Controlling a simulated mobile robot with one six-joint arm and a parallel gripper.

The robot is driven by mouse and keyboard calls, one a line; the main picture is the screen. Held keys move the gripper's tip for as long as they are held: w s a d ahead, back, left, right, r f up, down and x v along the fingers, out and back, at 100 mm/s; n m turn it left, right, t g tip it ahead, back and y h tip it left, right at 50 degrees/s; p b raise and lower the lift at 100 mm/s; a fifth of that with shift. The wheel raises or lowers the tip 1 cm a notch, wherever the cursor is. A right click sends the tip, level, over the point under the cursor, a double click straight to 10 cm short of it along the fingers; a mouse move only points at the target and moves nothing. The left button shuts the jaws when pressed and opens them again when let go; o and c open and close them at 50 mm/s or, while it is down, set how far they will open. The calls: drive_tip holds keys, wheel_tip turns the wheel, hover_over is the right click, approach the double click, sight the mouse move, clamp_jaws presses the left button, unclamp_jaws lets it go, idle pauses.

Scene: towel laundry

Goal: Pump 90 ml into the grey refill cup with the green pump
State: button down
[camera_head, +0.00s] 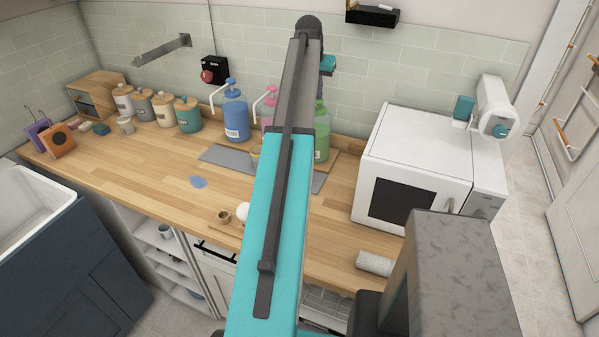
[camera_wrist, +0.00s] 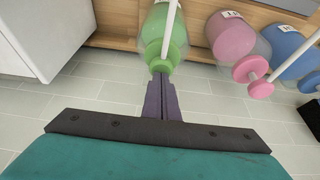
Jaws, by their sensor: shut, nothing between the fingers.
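The green pump bottle (camera_head: 321,140) stands on the counter behind my arm, which hides part of it. In the wrist view its green pump head (camera_wrist: 160,66) and pale spout (camera_wrist: 171,28) show at top centre. My gripper (camera_wrist: 161,80) is shut and empty, with its dark fingertips at the pump head in the picture; I cannot tell whether they touch. In the head view only part of my teal hand shows beyond the arm, above the bottle. I cannot make out the grey refill cup; a small pale object (camera_head: 256,152) is partly hidden by my arm.
Pink (camera_head: 268,108) and blue (camera_head: 235,117) pump bottles stand left of the green one. A grey mat (camera_head: 225,157) lies in front. A white microwave-like appliance (camera_head: 418,150) is close on the right. Several lidded jars (camera_head: 188,115) stand left; the counter's left front is mostly clear.

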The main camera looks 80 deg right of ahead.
drive_tip(key=shift+f, duration=0.4)
drive_tip(key=shift+r, duration=0.2)
drive_tip(key=shift+r+p, duration=0.7)
drive_tip(key=shift+r, duration=0.65)
drive_tip(key=shift+f+b, duration=0.6)
drive_tip(key=shift+f, duration=1)
drive_tip(key=shift+r, duration=0.15)
drive_tip(key=shift+r+p, duration=0.75)
drive_tip(key=shift+r, duration=0.7)
drive_tip(key=shift+r, duration=0.1)
drive_tip(key=shift+r+p, duration=1.25)
drive_tip(key=shift+r, duration=1.7)
